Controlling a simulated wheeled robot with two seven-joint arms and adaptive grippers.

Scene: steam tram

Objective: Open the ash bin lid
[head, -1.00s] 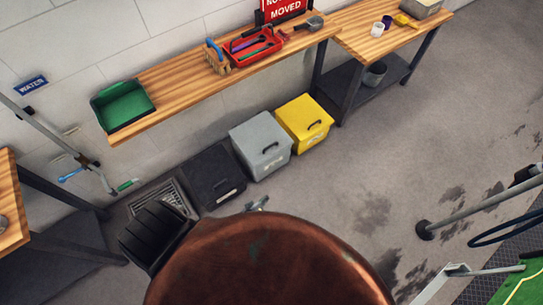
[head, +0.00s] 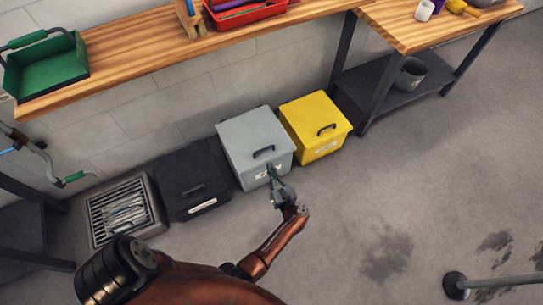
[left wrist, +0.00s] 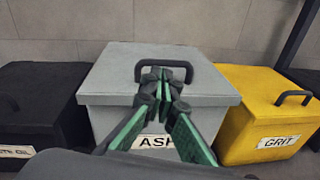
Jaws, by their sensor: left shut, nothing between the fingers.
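The ash bin (head: 250,139) is a grey box on the floor against the wall, between a black bin and a yellow bin. Its lid is down, with a dark handle (head: 264,152) on top near the front edge. In the left wrist view the ash bin (left wrist: 110,75) carries a white label with "AS" readable, and its handle (left wrist: 163,63) stands behind my fingertips. My left gripper (head: 272,172) is shut and empty in front of the bin's front face, just below the handle in the picture. I cannot tell whether it touches the bin. My right gripper is not in view.
The yellow bin (head: 316,125), labelled GRIT in the left wrist view, stands close on the right. The black bin (head: 190,179) is close on the left, beside a floor grate (head: 122,209). A wooden shelf (head: 160,60) runs above.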

